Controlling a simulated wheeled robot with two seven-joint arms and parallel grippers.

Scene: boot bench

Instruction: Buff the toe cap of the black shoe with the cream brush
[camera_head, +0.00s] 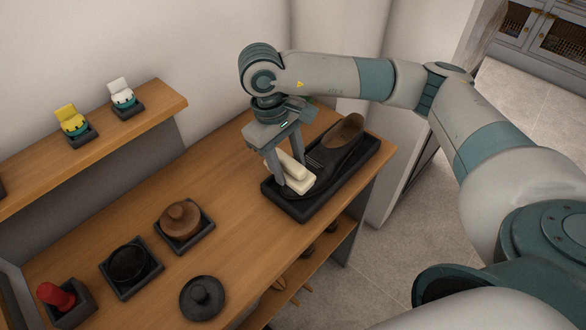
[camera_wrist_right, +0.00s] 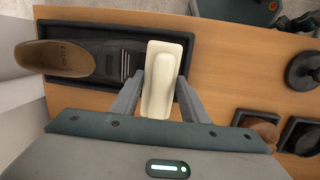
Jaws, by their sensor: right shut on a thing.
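The black shoe (camera_head: 340,150) lies in a dark shallow tray (camera_head: 309,212) at the right end of the bench, its brown-lined opening at the far end. It also shows in the right wrist view (camera_wrist_right: 105,58), with its toe hidden behind the brush. My right gripper (camera_head: 291,177) is shut on the cream brush (camera_head: 298,181), over the toe end of the shoe. The brush also shows between the fingers in the right wrist view (camera_wrist_right: 163,78). I cannot tell whether the brush touches the toe cap. My left gripper is not in view.
A brown round-knobbed item (camera_head: 181,220), a black tin (camera_head: 131,263) and a red-handled item (camera_head: 58,297) sit in dark holders at the left. A dark lid (camera_head: 203,297) lies near the front edge. Yellow (camera_head: 71,119) and white (camera_head: 121,93) brushes stand on the raised shelf.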

